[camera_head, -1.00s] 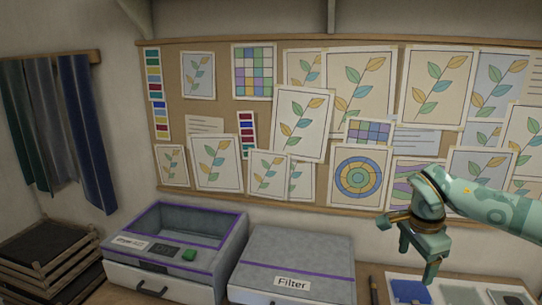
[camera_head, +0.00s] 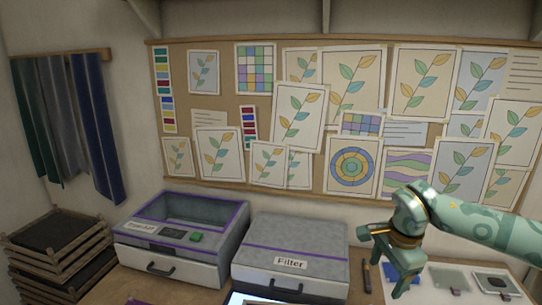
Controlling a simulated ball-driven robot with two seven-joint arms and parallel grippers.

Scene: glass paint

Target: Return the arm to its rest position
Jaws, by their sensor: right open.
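My right gripper (camera_head: 382,262) is green with brass-coloured bands and comes in from the right side of the head view. It is open, with nothing between its fingers, and points down over the worktop. It shows in front of a white sheet with small coloured pads, to the right of the box labelled Filter (camera_head: 291,255). My left gripper is out of view.
A grey open-topped box with purple trim (camera_head: 183,239) stands left of the Filter box. Stacked wooden frames (camera_head: 62,250) stand at far left. A dark pen-like tool (camera_head: 367,276) and a blue pad (camera_head: 404,271) lie near my right gripper. A pinboard covers the wall behind.

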